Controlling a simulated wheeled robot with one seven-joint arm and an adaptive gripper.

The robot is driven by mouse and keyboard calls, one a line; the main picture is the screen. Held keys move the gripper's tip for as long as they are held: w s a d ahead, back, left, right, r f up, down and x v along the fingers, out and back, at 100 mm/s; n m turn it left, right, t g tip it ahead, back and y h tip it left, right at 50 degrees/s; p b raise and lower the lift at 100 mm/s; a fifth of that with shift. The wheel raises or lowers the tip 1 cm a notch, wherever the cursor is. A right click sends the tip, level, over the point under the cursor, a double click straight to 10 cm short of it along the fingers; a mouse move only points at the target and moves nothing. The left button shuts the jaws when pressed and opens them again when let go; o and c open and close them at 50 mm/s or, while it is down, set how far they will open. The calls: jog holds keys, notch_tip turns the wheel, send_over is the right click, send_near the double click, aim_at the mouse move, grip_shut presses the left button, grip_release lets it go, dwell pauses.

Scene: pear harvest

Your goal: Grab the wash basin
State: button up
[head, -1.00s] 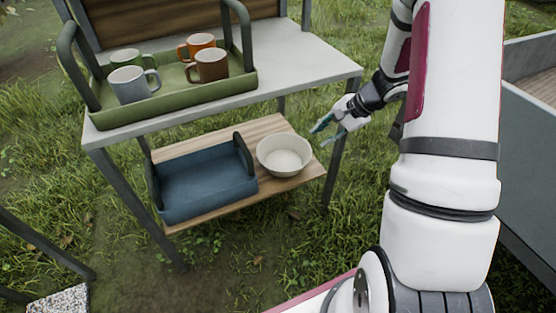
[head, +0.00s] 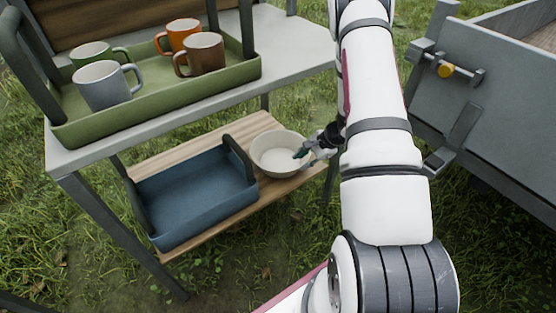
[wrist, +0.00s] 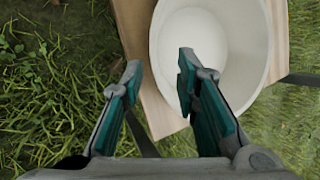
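The wash basin (head: 272,160) is a round cream-white bowl. It stands upright and looks empty on the lower wooden shelf, right of a blue tray. My gripper (head: 302,155) is at the basin's right side, its fingertips overlapping the rim in the head view. In the wrist view the basin (wrist: 235,45) fills the upper right. My gripper (wrist: 158,75) is open there, its teal-padded fingers well apart and nothing held between them. The right finger overlaps the basin's near wall and the left finger is over grass. I cannot tell whether a finger touches the basin.
The blue tray (head: 195,200) with dark handles sits close left of the basin. A grey cart (head: 500,110) stands at the right. Grass lies between the cart and the shelf.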

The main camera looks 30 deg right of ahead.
aim_at(290, 172)
jog(key=b+x, duration=0.1)
jog(key=x, duration=0.3)
jog(key=b+x, duration=0.2)
jog(key=x, duration=0.3)
jog(key=shift+a+f, duration=0.1)
jog(key=shift+f, duration=0.05)
grip_shut()
